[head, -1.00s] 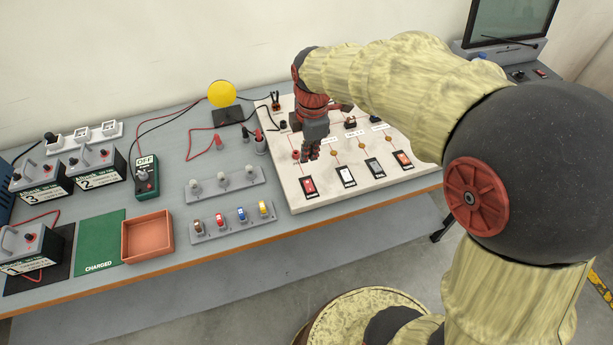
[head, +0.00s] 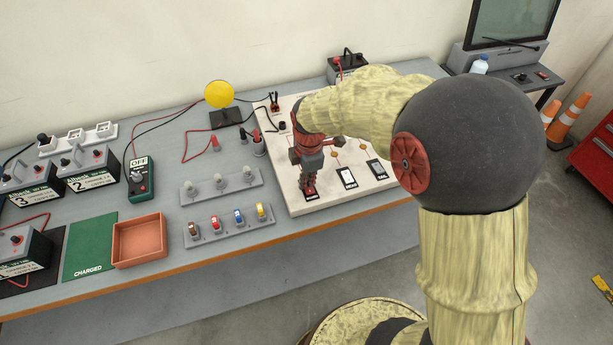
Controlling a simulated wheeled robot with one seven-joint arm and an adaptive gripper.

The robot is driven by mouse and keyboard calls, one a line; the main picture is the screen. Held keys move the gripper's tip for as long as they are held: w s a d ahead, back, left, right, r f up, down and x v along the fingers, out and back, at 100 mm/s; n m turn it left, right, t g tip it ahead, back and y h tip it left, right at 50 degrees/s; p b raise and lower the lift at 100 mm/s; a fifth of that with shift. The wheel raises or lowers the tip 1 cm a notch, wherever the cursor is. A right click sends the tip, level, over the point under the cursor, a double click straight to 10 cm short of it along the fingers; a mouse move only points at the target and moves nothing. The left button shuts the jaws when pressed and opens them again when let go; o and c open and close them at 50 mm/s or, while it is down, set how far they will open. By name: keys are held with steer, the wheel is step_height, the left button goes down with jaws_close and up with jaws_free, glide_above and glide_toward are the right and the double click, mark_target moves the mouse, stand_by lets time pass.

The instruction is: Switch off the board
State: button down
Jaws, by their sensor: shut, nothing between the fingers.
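The white board (head: 290,133) lies on the grey bench, with a row of rocker switches along its front edge. My gripper (head: 310,194) is shut and empty, pointing down over the leftmost switch, a red one with a black label (head: 313,197). The fingers hide most of this switch, so I cannot tell whether they touch it or which way it is set. A switch with a white face (head: 347,178) and another switch (head: 377,170) show to its right. My arm hides the right part of the board.
An orange tray (head: 118,244) and a green mat (head: 90,262) lie at the left. Strips with coloured switches (head: 228,228) and grey knobs (head: 222,193) sit left of the board. A green OFF box (head: 142,182) and black batteries (head: 90,178) stand further left.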

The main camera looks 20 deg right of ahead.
steer(key=shift+f, duration=0.1)
stand_by(0.3)
steer(key=shift+w+f+p, duration=0.2)
steer(key=shift+f+p, duration=0.1)
steer(key=shift+p, duration=0.05)
steer(key=shift+s, duration=0.85)
steer(key=shift+r, duration=0.1)
steer(key=shift+r+p, duration=0.2)
steer(key=shift+p, duration=0.2)
step_height(320, 180, up, 13)
steer(key=s+p, duration=0.1)
steer(key=p, duration=0.4)
steer(key=shift+s+r, duration=0.2)
steer(key=shift+s, duration=0.1)
steer(key=shift+r+p, duration=0.1)
steer(key=shift+p, duration=0.5)
